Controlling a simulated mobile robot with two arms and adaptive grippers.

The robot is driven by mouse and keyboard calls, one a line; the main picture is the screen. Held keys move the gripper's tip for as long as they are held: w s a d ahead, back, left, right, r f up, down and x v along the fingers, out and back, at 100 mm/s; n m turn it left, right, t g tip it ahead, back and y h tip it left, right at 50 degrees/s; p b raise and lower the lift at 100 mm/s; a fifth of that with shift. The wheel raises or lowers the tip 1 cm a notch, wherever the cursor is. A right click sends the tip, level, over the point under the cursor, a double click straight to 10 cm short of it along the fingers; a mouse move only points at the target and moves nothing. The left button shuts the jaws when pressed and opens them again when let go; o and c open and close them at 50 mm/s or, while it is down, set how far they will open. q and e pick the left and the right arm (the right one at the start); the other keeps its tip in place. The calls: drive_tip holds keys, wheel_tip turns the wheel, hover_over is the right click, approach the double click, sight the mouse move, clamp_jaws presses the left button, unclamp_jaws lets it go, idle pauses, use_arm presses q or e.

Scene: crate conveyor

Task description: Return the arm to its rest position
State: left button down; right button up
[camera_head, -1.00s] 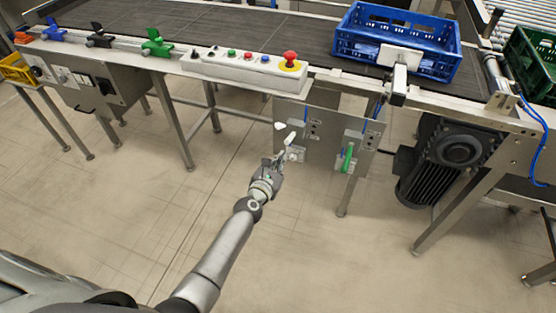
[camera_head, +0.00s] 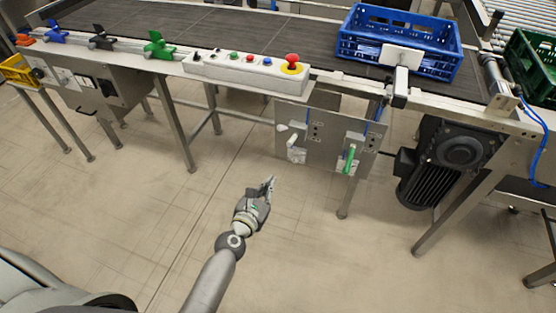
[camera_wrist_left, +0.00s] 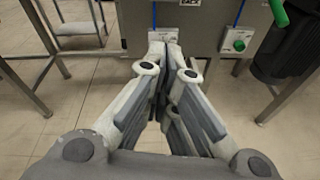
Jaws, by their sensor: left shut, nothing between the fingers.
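My left gripper (camera_head: 271,184) is shut and empty, held over the open floor in front of the conveyor in the head view. Its closed fingers also fill the middle of the left wrist view (camera_wrist_left: 172,55). It is apart from the switch panel (camera_head: 325,150) on the conveyor's front, below and to the left of that panel. The panel carries a white lever handle (camera_head: 295,150) and a green handle (camera_head: 349,159). In the left wrist view the fingertips overlap the panel's lower box in the picture. My right gripper is not in view.
A control box (camera_head: 245,68) with buttons and a red emergency stop (camera_head: 291,61) sits on the conveyor edge. A blue crate (camera_head: 440,66) stands on the belt (camera_head: 230,25). A motor (camera_head: 440,165) and metal legs are at the right. The floor (camera_head: 120,210) around my arm is clear.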

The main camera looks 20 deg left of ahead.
use_arm(q)
drive_tip(key=s+d+f+m+g, duration=0.1)
drive_tip(key=s+f+m+g, duration=0.2)
drive_tip(key=s+f+m, duration=0.45)
drive_tip(key=s+f+m+g, duration=0.2)
drive_tip(key=s+f+m, duration=0.3)
drive_tip(key=f, duration=0.6)
drive_tip(key=s+d+f+m+g, duration=0.1)
drive_tip(key=s+f+m+g, duration=0.2)
drive_tip(key=s+f+m, duration=0.45)
drive_tip(key=s+a+f+m+g, duration=0.2)
drive_tip(key=s+f+m, duration=0.2)
drive_tip(key=s, duration=0.4)
drive_tip(key=s+a+f+m+g+y, duration=0.1)
drive_tip(key=s+a+f+m+g, duration=0.1)
drive_tip(key=s+f+m, duration=0.3)
drive_tip(key=s+a+f+m+g, duration=0.2)
drive_tip(key=s+m, duration=0.4)
drive_tip(key=s, duration=0.7)
wheel_tip(320, 180, down, 3)
drive_tip(key=shift+a+r+m+g, duration=0.2)
drive_tip(key=shift+a+m+g, duration=0.1)
drive_tip(key=shift+a, duration=0.25)
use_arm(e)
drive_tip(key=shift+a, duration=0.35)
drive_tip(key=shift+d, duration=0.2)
